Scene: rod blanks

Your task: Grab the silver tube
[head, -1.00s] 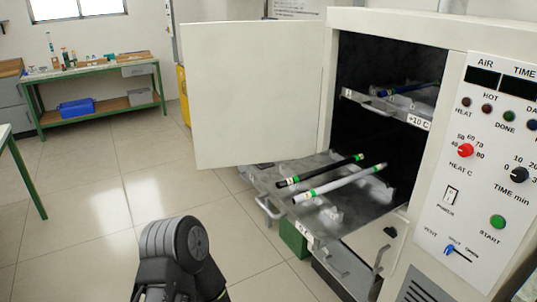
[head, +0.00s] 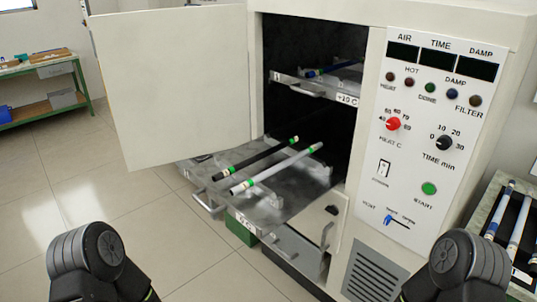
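A silver tube (head: 278,168) with green bands near both ends lies on the pulled-out lower tray (head: 300,200) of the oven. A black tube (head: 255,158) with green bands lies beside it, to the left and roughly parallel. Both tubes extend along the tray toward the oven opening. Two dark rounded parts of my arms show at the bottom left and bottom right. Neither of my grippers shows, and nothing of mine touches the tubes.
The oven door (head: 175,85) stands open to the left. An upper tray (head: 315,85) holds a dark blue tube (head: 330,70). A rack (head: 490,242) at the right holds more tubes, some pale silver. A green box (head: 241,231) stands under the lower tray. Floor is clear at left.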

